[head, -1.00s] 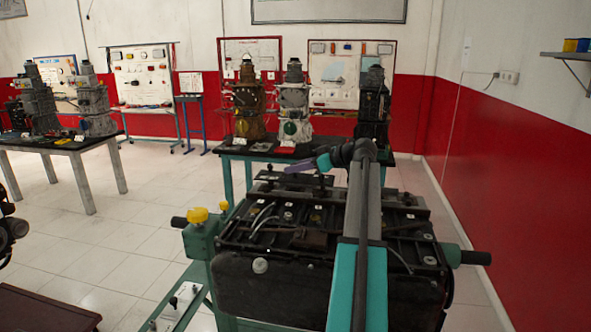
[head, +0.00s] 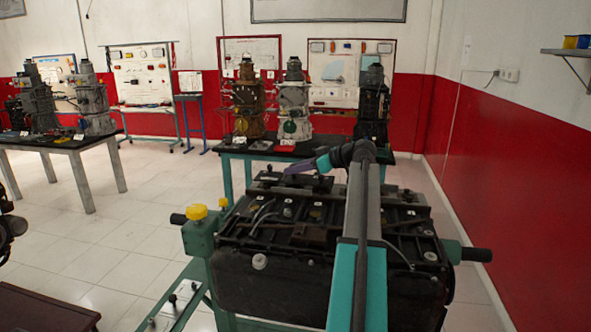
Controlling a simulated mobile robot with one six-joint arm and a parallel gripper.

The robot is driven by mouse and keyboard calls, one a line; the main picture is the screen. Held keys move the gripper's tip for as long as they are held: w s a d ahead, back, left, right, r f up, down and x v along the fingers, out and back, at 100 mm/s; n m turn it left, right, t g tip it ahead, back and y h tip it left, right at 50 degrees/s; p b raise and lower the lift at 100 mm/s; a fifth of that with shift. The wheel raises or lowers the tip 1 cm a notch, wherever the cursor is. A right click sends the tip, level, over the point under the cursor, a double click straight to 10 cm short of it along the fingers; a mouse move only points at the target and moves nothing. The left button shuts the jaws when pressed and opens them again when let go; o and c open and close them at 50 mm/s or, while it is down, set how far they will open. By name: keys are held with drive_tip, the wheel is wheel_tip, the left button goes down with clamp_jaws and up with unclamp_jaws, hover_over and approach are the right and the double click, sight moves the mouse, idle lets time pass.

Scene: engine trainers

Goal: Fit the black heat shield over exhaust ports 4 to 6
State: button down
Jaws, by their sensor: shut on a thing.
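My gripper (head: 302,180) is at the far side of the engine block, below the purple wrist part, small and dark against the engine. It is shut on a flat black piece, the heat shield (head: 285,186), which shows as a dark plate near the engine's far edge. Its outline blends with the engine, so I cannot tell whether it touches it. The engine (head: 325,270) is a large dark block on a green stand, with small white labels on top. Exhaust ports 4 to 6 cannot be told apart; my arm covers part of the engine's right half.
The green stand (head: 199,238) has yellow knobs on the left and a dark handle (head: 477,255) on the right. Behind, a table (head: 229,158) carries several upright engine models. A red and white wall is at the right. Open tiled floor lies at the left.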

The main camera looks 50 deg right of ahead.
drive_tip(key=shift+f+b, duration=0.55)
drive_tip(key=shift+b, duration=0.05)
idle(1.0)
drive_tip(key=c, duration=1.5)
unclamp_jaws()
drive_tip(key=shift+o, duration=0.3)
drive_tip(key=shift+s, duration=0.15)
drive_tip(key=b+v, duration=0.2)
drive_tip(key=v, duration=1.1)
drive_tip(key=shift+s+r+b, duration=0.1)
drive_tip(key=shift+s+b, duration=0.2)
drive_tip(key=shift+b, duration=0.05)
drive_tip(key=shift+w, duration=0.1)
